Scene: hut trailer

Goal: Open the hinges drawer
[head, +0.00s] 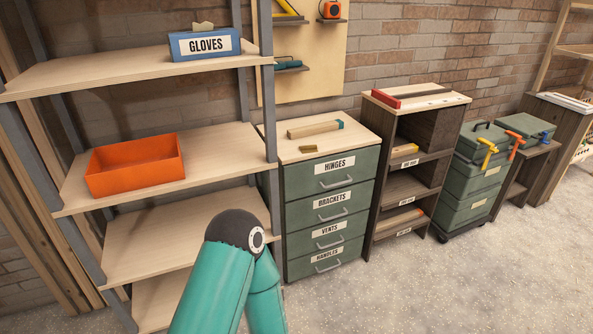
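The hinges drawer (331,171) is the top green drawer of a cabinet in the middle of the head view. It has a white HINGES label and a grey bar handle (337,182), and it looks shut. The drawers below it are labelled BRACKETS (332,206), VENTS and HANDLES, and they also look shut. One of my teal arms rises from the bottom of the view, left of the cabinet. Its gripper does not show, and neither does my other gripper.
A shelf rack (230,141) stands close left of the cabinet, with an orange bin (134,165) and a gloves box (204,43). A wooden block (315,129) lies on the cabinet top. An open shelf unit (412,186) stands right. Floor (430,290) in front is clear.

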